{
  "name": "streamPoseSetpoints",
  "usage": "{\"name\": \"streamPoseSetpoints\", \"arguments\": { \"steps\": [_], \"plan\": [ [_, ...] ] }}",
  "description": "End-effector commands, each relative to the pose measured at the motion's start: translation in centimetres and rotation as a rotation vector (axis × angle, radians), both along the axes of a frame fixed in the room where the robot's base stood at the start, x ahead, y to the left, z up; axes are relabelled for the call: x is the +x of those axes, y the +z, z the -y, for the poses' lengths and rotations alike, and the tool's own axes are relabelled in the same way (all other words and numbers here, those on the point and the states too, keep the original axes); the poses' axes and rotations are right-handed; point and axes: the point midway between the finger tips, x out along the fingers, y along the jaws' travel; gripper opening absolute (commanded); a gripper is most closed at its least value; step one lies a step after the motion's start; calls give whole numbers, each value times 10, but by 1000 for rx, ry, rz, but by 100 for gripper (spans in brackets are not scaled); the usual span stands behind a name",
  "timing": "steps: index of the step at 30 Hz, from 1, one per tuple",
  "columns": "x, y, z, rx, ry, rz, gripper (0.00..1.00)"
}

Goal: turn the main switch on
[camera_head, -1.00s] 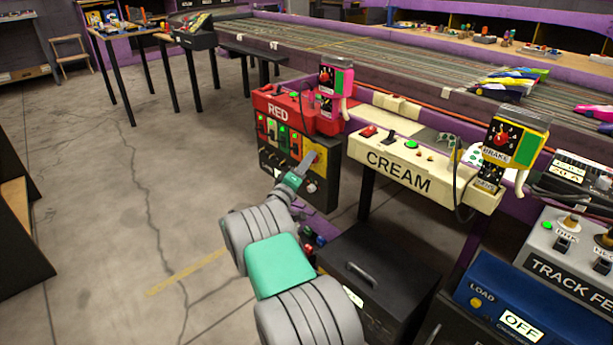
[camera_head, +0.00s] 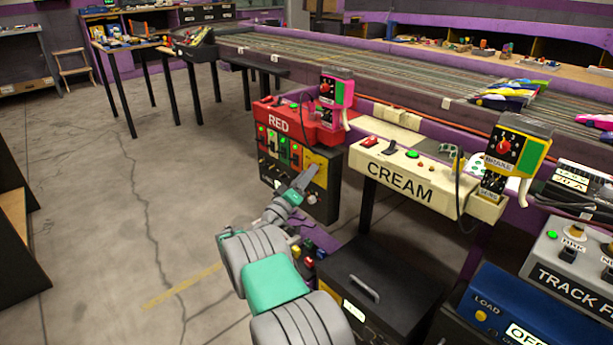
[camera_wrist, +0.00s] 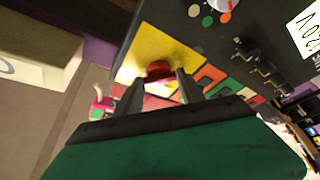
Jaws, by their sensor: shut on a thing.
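The main switch looks to be the red knob (camera_wrist: 158,69) on a yellow plate (camera_wrist: 168,42), seen in the wrist view. In the head view the yellow plate (camera_head: 319,164) is at the upper right of a black control box (camera_head: 318,204) below the red RED unit (camera_head: 279,124). My gripper (camera_wrist: 159,80) has one finger on each side of the knob and is shut on it. In the head view my gripper (camera_head: 306,179) reaches the plate and hides the knob. I cannot tell the knob's on or off position.
A row of coloured switches (camera_head: 282,148) lies left of the plate on the same box. The cream CREAM unit (camera_head: 408,180) is to the right. A black case (camera_head: 345,290) stands on the floor below my arm. The floor (camera_head: 90,190) at left is clear.

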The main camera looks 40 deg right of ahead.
Motion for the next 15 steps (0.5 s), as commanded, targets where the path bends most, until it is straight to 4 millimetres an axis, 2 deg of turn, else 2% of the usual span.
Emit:
{"name": "streamPoseSetpoints", "arguments": {
  "steps": [1, 2, 9, 15],
  "plan": [
    [0, 0, 0, 1, 1, 1, 5],
    [0, 0, 0, 1, 1, 1, 46],
    [0, 0, 0, 0, 0, 1, 66],
    [0, 0, 0, 0, 0, 0, 67]
  ]
}}
